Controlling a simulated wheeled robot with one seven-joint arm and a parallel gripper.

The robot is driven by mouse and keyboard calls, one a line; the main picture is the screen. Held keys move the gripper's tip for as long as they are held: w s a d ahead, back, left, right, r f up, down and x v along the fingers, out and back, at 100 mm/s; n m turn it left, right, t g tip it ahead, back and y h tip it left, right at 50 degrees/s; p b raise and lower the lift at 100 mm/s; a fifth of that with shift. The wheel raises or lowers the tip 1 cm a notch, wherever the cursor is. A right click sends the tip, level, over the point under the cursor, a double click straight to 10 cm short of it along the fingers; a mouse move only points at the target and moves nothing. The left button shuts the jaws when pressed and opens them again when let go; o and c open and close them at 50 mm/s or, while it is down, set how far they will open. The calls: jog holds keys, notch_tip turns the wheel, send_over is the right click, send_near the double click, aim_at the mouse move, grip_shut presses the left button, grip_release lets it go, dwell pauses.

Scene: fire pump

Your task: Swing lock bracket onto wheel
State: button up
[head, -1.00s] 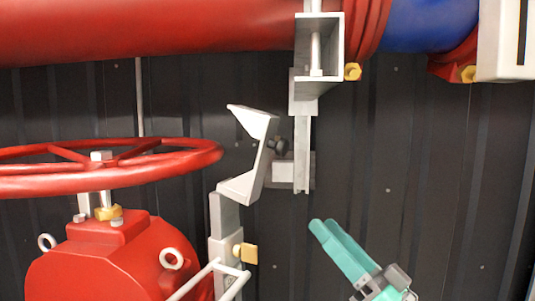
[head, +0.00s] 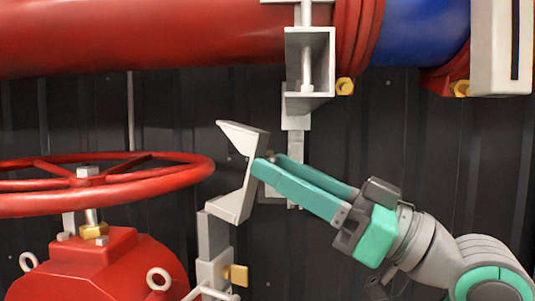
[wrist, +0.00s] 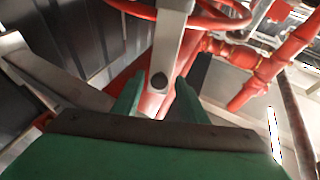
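The red wheel (head: 185,178) lies flat at the left in the head view, atop the red valve. The light grey, C-shaped lock bracket (head: 250,185) stands just right of the wheel's rim, its open side facing the rim, with a visible gap between them. My gripper (head: 268,163) reaches in from the lower right, its teal fingertips at the bracket's right side. In the wrist view, its two fingers are apart, with a dark round knob (wrist: 158,81) on a grey bar showing between them. I cannot tell whether they touch it. The fingers mostly hide the knob in the head view.
A grey hanging mount (head: 296,115) is above and behind my gripper, below the large red pipe (head: 150,35). A grey post (head: 213,235) with a yellow knob (head: 237,274) stands below the bracket. The dark corrugated wall is behind.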

jog(key=x, duration=0.5)
jog(key=shift+w+a+r, duration=0.15)
jog(key=shift+w+a, duration=0.05)
jog(key=shift+a, duration=0.1)
